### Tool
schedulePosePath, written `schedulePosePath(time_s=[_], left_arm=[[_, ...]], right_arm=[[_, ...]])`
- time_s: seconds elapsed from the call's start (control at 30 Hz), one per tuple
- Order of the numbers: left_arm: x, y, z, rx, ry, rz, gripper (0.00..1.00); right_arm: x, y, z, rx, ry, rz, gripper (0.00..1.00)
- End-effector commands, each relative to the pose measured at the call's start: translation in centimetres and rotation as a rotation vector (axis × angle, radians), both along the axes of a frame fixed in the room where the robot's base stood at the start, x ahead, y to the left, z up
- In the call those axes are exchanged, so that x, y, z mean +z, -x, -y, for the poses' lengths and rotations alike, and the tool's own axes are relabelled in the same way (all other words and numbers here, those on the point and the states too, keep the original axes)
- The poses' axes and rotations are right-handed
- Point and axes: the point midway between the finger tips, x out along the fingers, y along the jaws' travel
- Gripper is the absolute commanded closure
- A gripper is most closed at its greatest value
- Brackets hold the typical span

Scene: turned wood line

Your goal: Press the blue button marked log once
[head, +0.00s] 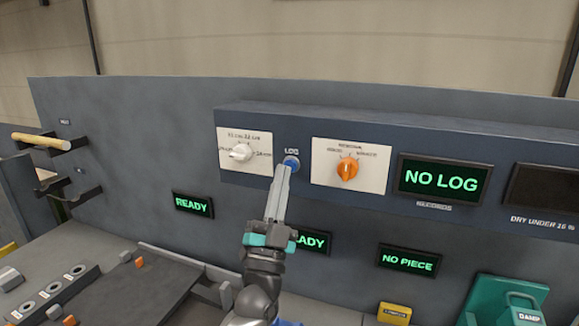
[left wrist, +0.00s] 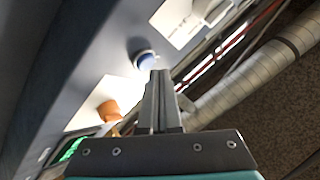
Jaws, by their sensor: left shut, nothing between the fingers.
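The blue button (head: 292,161) sits on the dark panel under the label LOG, between two white dial plates. My left gripper (head: 283,168) is shut and empty. Its fingertips point up at the button and overlap its lower edge in the head view. In the left wrist view the blue button (left wrist: 146,59) shows just beyond the closed fingertips (left wrist: 158,73). I cannot tell whether they touch it. A green display (head: 441,179) to the right reads NO LOG. My right gripper is not in view.
A white knob (head: 241,152) is left of the button and an orange knob (head: 347,168) right of it. Displays below read READY (head: 193,205) and NO PIECE (head: 408,260). A wooden rod (head: 42,141) rests on a bracket at far left. A teal DAMP container (head: 505,300) stands lower right.

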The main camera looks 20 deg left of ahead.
Motion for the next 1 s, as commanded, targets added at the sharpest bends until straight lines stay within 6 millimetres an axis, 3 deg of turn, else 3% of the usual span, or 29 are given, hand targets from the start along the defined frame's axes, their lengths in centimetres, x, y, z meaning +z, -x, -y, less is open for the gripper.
schedulePosePath(time_s=[1.0], left_arm=[[0.03, -1.09, -0.08, 0.001, 0.0, 0.001, 1.0]], right_arm=[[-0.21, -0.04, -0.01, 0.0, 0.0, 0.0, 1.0]])
